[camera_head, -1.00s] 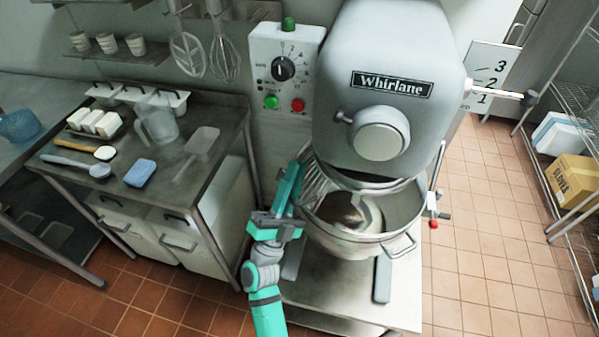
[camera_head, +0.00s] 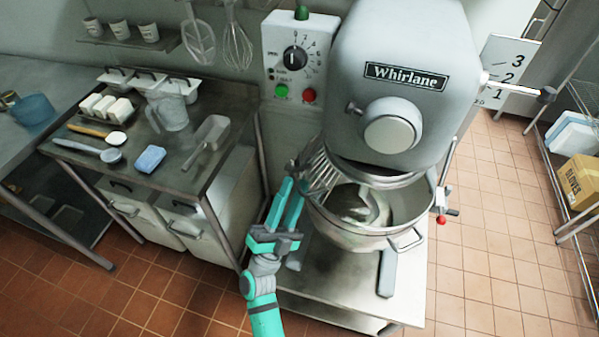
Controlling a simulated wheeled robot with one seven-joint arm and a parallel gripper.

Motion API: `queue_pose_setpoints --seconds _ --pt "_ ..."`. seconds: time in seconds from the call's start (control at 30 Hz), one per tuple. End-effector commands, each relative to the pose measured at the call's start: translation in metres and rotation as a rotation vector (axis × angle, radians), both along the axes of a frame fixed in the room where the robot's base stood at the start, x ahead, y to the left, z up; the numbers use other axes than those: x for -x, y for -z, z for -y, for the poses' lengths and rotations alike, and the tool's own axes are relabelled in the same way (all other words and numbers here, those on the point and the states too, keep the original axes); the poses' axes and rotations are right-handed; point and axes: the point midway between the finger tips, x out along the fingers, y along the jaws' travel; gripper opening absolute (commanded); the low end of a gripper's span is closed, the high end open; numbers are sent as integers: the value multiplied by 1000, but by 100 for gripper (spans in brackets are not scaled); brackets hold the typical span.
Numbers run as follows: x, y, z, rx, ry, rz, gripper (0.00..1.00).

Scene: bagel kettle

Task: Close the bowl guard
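The mixer (camera_head: 392,50), labelled Whirlane, stands at the centre with its steel bowl (camera_head: 352,238) under the head. The wire bowl guard (camera_head: 319,172) shows at the left side of the bowl. The front of the bowl is uncovered, and a grey mixing tool (camera_head: 372,206) shows inside. My gripper (camera_head: 296,186) is at the left of the bowl, its two teal fingers pointing up toward the guard. The fingers are apart with a narrow gap and nothing visible between them. The fingertips are close to the guard's lower left; I cannot tell whether they touch it.
A control panel (camera_head: 293,58) with a dial and green and red buttons is behind the guard. A steel side table (camera_head: 75,148) with a jug, scoop and blue sponge stands left. A red-tipped lever (camera_head: 441,219) is right of the bowl. Tiled floor is open at right.

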Motion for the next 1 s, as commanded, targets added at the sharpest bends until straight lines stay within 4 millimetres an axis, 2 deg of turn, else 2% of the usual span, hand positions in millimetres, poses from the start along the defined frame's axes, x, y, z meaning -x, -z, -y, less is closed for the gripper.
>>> queue_pose_setpoints --seconds 0.03,0.23,0.67,0.77,0.8,0.87,1.0 --pt "5 8 -3 0 -2 -4 27" --pt "21 27 -12 0 -1 -3 27" --pt "27 34 -14 -1 -1 0 27" --pt "28 35 -14 4 -1 -4 3" --pt "30 37 -13 10 0 -12 0" --pt "35 40 -12 29 1 -29 0" --pt "57 57 -6 109 -2 -115 0"
